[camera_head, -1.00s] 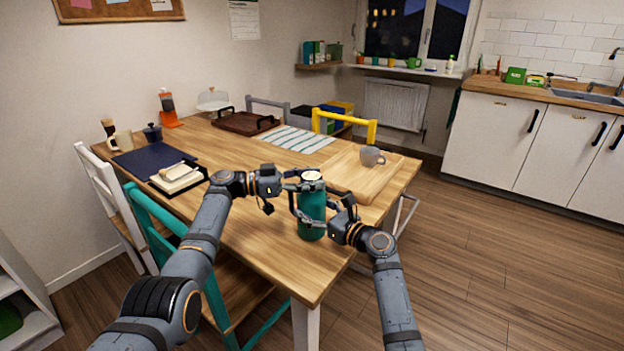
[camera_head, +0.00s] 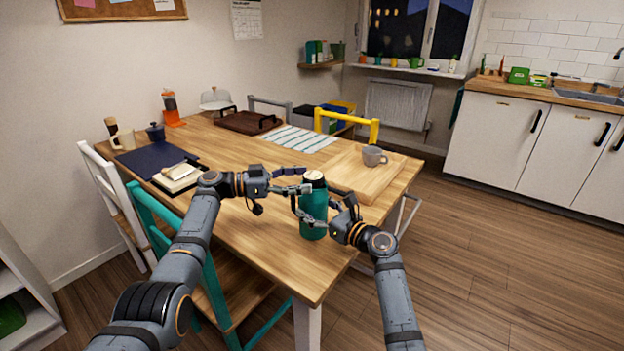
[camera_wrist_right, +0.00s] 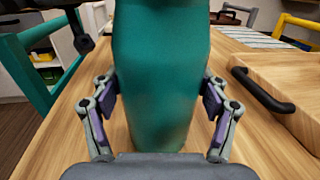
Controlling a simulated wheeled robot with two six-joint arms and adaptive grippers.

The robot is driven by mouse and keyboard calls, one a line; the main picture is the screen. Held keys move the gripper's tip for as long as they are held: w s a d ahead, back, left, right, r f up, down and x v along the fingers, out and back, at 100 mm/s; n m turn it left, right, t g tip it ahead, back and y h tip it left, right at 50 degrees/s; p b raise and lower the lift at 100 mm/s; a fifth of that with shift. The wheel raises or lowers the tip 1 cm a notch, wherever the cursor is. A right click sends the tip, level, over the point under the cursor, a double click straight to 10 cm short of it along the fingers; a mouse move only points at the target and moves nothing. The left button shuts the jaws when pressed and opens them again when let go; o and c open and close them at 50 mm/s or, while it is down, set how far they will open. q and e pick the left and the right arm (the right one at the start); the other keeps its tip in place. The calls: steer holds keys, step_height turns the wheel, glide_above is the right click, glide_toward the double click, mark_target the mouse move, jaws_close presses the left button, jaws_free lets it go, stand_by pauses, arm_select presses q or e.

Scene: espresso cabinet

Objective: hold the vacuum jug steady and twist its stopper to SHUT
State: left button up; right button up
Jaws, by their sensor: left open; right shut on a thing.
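The teal vacuum jug (camera_head: 313,212) stands upright on the wooden table near its front right edge. My right gripper (camera_head: 316,219) is shut around the jug's body. In the right wrist view the jug (camera_wrist_right: 160,75) fills the middle, with the fingers of my right gripper (camera_wrist_right: 160,108) pressed on both sides. My left gripper (camera_head: 306,180) is open at stopper height, to the left of the stopper, its fingers spread and close to it.
A wooden board (camera_head: 350,176) with a grey mug (camera_head: 374,156) lies right behind the jug. A striped cloth (camera_head: 299,139), a brown tray (camera_head: 246,122) and a dark mat (camera_head: 152,157) lie farther back. A teal chair (camera_head: 165,222) stands at the front left.

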mark_target(304, 178)
arm_select(q)
steer(key=s+a, duration=0.1)
steer(key=a, duration=0.7)
steer(key=shift+s+a, duration=0.15)
steer(key=shift+a, duration=0.15)
steer(key=shift+f, duration=0.1)
steer(key=shift+s+d+r+n+t+y, duration=0.55)
steer(key=shift+s+n+t+y, duration=0.45)
steer(key=shift+s+n+t, duration=1.4)
steer(key=shift+m+t, duration=0.4)
steer(key=shift+m, duration=0.1)
steer(key=x, duration=1.2)
steer(key=shift+w+d, duration=0.1)
steer(key=shift+w, duration=0.4)
steer(key=shift+c, duration=0.5)
